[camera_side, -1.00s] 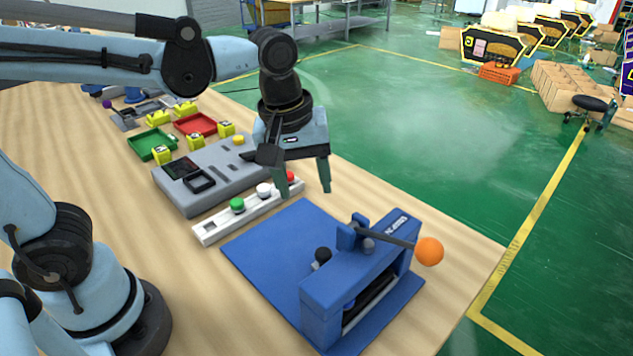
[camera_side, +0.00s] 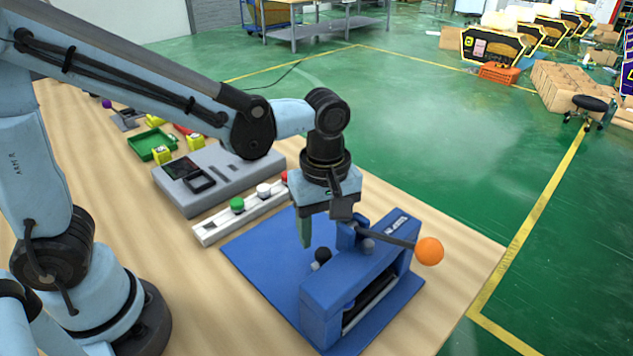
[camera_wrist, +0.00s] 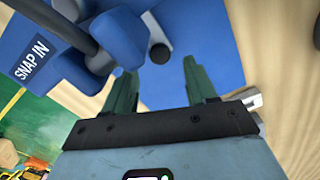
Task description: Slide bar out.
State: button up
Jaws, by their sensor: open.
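The blue press-like fixture (camera_side: 320,297) stands on a blue base plate (camera_side: 255,256), with a dark slot along its front. A black knob (camera_side: 322,254) sticks out on its back side; it also shows in the wrist view (camera_wrist: 159,53). A dark bar-like part (camera_side: 368,298) lies inside the slot, mostly hidden. A lever with an orange ball (camera_side: 429,251) reaches out to the right. My gripper (camera_side: 327,240) is open and empty, pointing down above the base plate, behind the fixture. In the wrist view its two fingers (camera_wrist: 160,82) sit apart, with the knob beyond and between the tips.
A white strip (camera_side: 215,229) with green, white and red buttons lies behind the base plate. A grey device (camera_side: 215,178) and a green tray (camera_side: 152,144) are farther back. The table's right edge is close to the fixture.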

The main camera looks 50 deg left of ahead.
aim_at(323, 252)
jog(key=shift+f, duration=2.3)
grip_shut()
